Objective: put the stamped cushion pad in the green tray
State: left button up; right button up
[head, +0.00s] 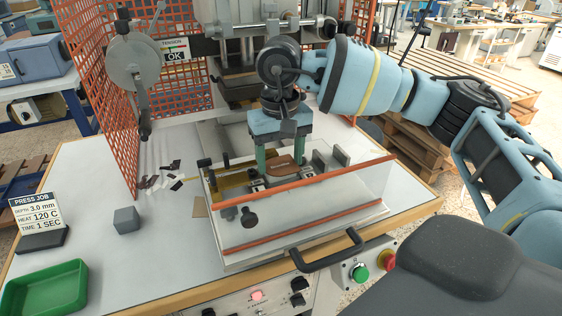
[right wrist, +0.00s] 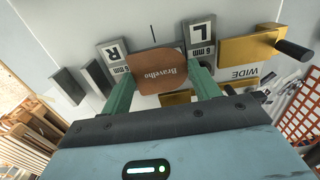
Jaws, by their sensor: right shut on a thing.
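The stamped cushion pad is a brown leather-like piece (right wrist: 157,72) with the word "Bravelho" on it, upside down in the right wrist view. It also shows in the head view (head: 283,171), low in the press fixture. My right gripper (head: 280,166) reaches down from above, its green fingers on either side of the pad and shut on it. The pad is between the blocks marked L (right wrist: 199,40) and R (right wrist: 113,58); I cannot tell if it is clear of the bed. The green tray (head: 45,289) stands empty at the table's front left. My left gripper is out of view.
A clear guard with orange edges (head: 300,184) stands in front of the fixture. A grey cube (head: 126,220) and a job sign (head: 37,215) sit near the tray. Dark scraps (head: 171,166) lie left of the fixture. An orange mesh (head: 97,80) rises behind them.

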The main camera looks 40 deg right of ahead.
jog(key=shift+r, duration=0.45)
notch_tip(320, 180, up, 12)
notch_tip(320, 180, up, 4)
jog(key=p, duration=0.1)
send_over(280, 166)
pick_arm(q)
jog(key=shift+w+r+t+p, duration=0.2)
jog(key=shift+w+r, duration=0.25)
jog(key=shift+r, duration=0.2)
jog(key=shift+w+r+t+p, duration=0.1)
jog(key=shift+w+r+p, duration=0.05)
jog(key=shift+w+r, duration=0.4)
pick_arm(e)
jog(key=shift+w+r, duration=0.1)
jog(key=shift+r, duration=0.7)
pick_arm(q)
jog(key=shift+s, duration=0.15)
pick_arm(e)
jog(key=shift+f, duration=0.1)
